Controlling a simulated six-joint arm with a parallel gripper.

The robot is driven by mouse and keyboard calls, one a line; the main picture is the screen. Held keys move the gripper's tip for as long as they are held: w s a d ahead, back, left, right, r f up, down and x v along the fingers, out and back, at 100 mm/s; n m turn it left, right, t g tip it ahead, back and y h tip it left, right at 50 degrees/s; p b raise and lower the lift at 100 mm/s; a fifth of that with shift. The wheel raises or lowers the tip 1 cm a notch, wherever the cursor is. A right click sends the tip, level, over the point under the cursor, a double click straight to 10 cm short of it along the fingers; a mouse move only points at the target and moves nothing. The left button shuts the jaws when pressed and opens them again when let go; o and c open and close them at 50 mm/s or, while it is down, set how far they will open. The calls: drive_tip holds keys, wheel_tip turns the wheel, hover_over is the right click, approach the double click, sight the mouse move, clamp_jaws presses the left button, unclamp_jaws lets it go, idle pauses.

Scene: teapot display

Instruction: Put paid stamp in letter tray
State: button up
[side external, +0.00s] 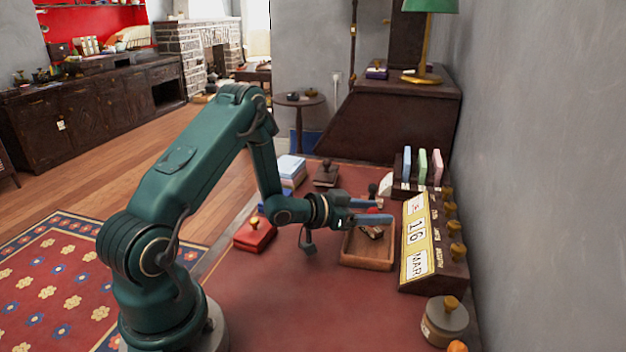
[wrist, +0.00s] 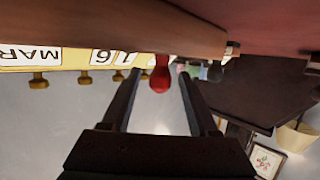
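A wooden open tray (side external: 366,262) sits on the red desk top, left of the calendar block. My gripper (side external: 378,211) is above the tray's far part, its fingers pointing right and spread apart. A red knob-shaped handle (wrist: 160,78) shows between the open fingers (wrist: 160,82) in the wrist view, with a gap on both sides. The same red handle (side external: 374,210) shows between the fingers in the side view. A small dark piece (side external: 373,232) shows inside the tray below the gripper. Any "paid" lettering is not visible, and the handle's base is hidden.
A yellow calendar block (side external: 415,238) with knobs is close right of the fingers. Behind are a card rack (side external: 418,178), a dark stamp (side external: 327,174) and stacked books (side external: 290,170). A red box (side external: 255,235) lies left and a jar (side external: 445,320) front right.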

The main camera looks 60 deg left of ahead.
drive_tip(key=shift+r, duration=0.15)
drive_tip(key=shift+s+a+r, duration=0.1)
drive_tip(key=shift+s, duration=0.05)
drive_tip(key=v, duration=1.1)
drive_tip(key=shift+s, duration=0.25)
drive_tip(key=shift+w+a+m+g+y, duration=0.1)
drive_tip(key=shift+w+m+g+y, duration=0.15)
drive_tip(key=shift+g, duration=0.3)
drive_tip(key=shift+w+m+g+y, duration=0.2)
drive_tip(key=shift+m+g+y, duration=0.15)
drive_tip(key=shift+g, duration=0.2)
drive_tip(key=s+d+r+n+g, duration=0.1)
drive_tip(key=s+d+r+g, duration=0.2)
drive_tip(key=s+d, duration=0.3)
drive_tip(key=s+d+r+n+g, duration=0.1)
drive_tip(key=s+d+r+g, duration=0.2)
drive_tip(key=s+d+r, duration=0.3)
drive_tip(key=s+d, duration=0.1)
drive_tip(key=s, duration=0.2)
drive_tip(key=shift+s+g, duration=0.3)
drive_tip(key=shift+g, duration=0.1)
